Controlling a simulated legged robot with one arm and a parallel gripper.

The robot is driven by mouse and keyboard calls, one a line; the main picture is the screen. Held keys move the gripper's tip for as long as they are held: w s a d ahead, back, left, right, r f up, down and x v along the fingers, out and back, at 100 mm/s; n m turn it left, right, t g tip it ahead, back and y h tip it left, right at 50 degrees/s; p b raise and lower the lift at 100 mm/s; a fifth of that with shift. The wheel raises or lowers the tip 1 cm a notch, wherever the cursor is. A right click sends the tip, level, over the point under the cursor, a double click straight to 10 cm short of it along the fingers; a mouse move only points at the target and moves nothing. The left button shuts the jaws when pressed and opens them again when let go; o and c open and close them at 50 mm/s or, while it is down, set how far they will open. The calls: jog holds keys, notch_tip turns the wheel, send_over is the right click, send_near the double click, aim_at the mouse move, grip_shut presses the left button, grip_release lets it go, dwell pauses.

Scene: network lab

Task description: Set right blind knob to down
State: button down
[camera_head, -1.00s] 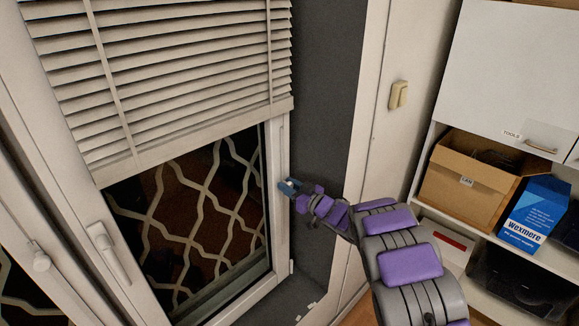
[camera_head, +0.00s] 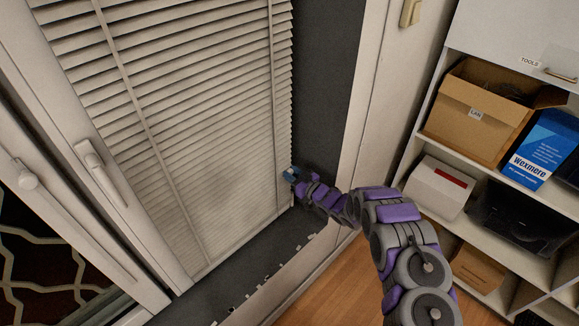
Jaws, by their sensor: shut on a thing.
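The right blind (camera_head: 205,120) has pale horizontal slats and hangs over the right window down to near the sill. My gripper (camera_head: 288,174) is at the right edge of this blind, low down near the window corner. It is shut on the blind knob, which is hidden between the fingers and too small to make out. My purple and grey arm reaches in from the lower right.
A window handle (camera_head: 98,168) stands on the frame left of the blind. A dark sill (camera_head: 250,243) runs below. At right, shelves hold a cardboard box (camera_head: 480,110), a blue Wexmere box (camera_head: 543,150) and a white box (camera_head: 440,188). A light switch (camera_head: 411,12) is on the wall.

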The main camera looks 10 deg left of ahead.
jog(key=shift+s+f, duration=0.1)
jog(key=shift+f, duration=0.25)
jog(key=c, duration=0.9)
grip_release()
jog(key=shift+d, duration=0.1)
jog(key=p+v, duration=0.1)
jog(key=v, duration=1.6)
jog(key=shift+d, duration=0.15)
